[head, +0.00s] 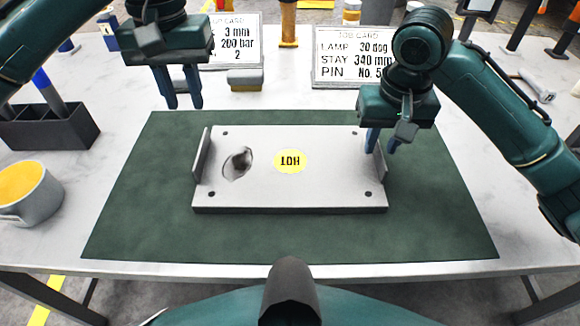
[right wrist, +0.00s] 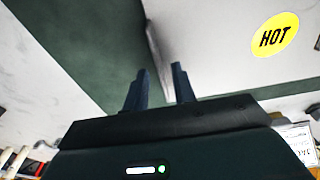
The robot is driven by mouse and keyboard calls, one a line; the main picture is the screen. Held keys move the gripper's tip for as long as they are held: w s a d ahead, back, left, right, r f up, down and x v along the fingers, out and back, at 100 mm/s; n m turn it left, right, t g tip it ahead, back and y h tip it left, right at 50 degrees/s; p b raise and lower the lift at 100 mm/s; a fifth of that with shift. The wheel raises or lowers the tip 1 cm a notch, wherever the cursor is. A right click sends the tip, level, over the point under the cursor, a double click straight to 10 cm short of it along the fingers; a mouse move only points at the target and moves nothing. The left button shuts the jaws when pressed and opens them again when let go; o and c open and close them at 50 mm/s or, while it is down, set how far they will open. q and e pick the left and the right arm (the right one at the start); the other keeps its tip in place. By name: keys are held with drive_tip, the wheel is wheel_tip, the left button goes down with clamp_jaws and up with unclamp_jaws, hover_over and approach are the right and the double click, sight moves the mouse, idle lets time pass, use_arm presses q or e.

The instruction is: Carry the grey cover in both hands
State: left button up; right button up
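The grey cover (head: 330,190) lies flat on a green mat (head: 130,215). It has an upright flange at each end, a yellow HOT label (head: 290,161), which reads upside down in the head view, and a dark oval patch or opening at left. My left gripper (head: 182,103) is open and empty, above and behind the left flange (head: 202,155). My right gripper (head: 382,145) is open at the right flange (head: 381,160). In the right wrist view its fingers (right wrist: 160,92) stand apart on either side of that flange (right wrist: 155,45); contact is not visible.
A grey mug (head: 35,200) with yellow contents and a dark tool holder (head: 45,130) stand at left. The mat around the cover is clear.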

wheel_tip(320, 180, up, 10)
drive_tip(key=s, duration=0.1)
drive_tip(key=shift+s, duration=0.15)
drive_tip(key=shift+f, duration=0.1)
idle(0.4)
